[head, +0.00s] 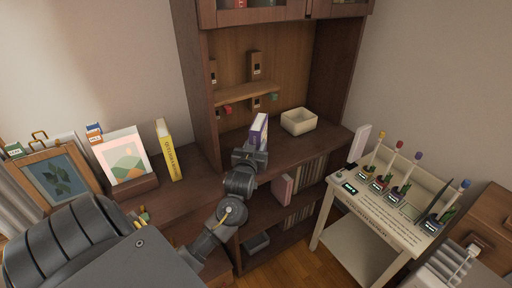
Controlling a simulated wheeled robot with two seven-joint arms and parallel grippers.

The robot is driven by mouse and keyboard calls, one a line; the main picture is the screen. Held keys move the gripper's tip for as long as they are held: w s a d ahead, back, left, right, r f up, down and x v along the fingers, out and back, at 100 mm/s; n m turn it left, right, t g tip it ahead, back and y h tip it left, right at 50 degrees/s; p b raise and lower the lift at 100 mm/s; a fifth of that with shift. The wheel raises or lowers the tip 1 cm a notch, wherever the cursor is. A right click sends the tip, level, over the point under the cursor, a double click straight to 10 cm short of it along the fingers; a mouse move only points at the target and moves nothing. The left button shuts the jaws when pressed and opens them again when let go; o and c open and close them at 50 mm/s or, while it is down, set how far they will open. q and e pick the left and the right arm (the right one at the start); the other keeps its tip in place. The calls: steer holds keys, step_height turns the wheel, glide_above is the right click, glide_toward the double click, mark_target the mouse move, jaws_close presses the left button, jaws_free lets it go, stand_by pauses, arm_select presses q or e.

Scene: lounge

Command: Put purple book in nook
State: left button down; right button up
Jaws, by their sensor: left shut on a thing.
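A purple book (259,131) with a white side stands upright in my left gripper (251,152), in the middle of the head view. My left gripper is shut on its lower part. The book is in front of the nook (292,72), a wood-backed recess in the dark cabinet. I cannot tell whether the book touches the nook's floor. My right gripper is not in view.
A yellow book (168,150) and framed pictures stand left. A cream stand (372,215) with several small pots is at right.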

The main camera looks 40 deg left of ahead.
arm_select(q)
steer(key=c, duration=1.4)
jaws_free()
steer(key=shift+f, duration=0.15)
steer(key=o, duration=0.5)
steer(key=shift+r, duration=0.25)
steer(key=b+v, duration=0.1)
steer(key=v, duration=1.1)
steer(key=shift+d+f, duration=0.1)
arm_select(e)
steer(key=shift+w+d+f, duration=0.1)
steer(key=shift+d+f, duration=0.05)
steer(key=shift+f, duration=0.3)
arm_select(q)
steer(key=shift+f, duration=0.1)
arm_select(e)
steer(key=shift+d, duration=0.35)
